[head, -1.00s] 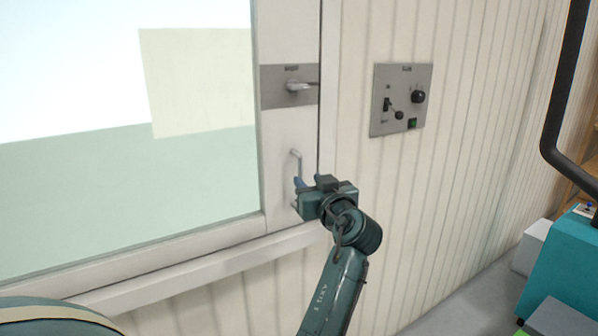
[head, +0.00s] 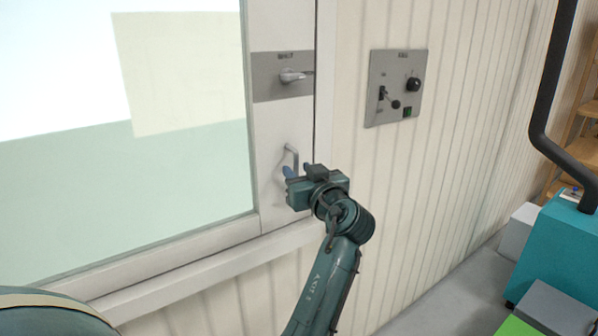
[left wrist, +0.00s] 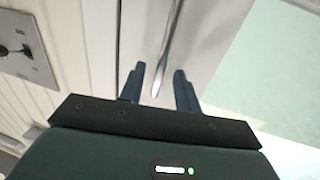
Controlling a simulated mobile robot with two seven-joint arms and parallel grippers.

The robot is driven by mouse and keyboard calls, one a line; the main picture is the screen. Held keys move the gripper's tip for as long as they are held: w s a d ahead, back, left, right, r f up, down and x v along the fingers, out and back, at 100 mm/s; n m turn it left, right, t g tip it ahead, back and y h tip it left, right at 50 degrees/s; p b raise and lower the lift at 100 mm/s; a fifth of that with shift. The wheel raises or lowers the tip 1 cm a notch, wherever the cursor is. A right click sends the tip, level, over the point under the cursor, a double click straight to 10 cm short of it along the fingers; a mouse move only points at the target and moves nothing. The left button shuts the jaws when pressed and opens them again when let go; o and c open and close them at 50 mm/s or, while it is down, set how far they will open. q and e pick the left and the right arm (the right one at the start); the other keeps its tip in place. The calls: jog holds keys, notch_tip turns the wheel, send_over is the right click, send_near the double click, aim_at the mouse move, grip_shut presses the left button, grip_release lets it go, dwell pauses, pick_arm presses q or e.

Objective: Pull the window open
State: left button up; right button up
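The window (head: 190,170) has a pale frame and a large glass pane, and it fills the left of the head view. It looks shut in its frame. A grey lever (head: 292,77) sits on a metal plate on its right stile. Below it is a thin metal pull handle (head: 291,152), whose lower part is hidden behind my gripper. My left gripper (head: 297,171) is at this handle with blue fingers apart. In the left wrist view the handle's bar (left wrist: 169,52) lies between the open fingertips (left wrist: 158,77), with gaps on both sides. My right gripper is not in view.
A grey switch panel (head: 396,87) with a knob and a lever is on the ribbed wall right of the window. A sill (head: 190,276) runs under the window. At the right stand a teal cabinet (head: 556,250), a black pipe (head: 548,90) and a white box (head: 519,232).

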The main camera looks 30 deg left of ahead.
pick_arm(q)
jog(key=shift+c, duration=0.3)
grip_shut()
dwell(0.4)
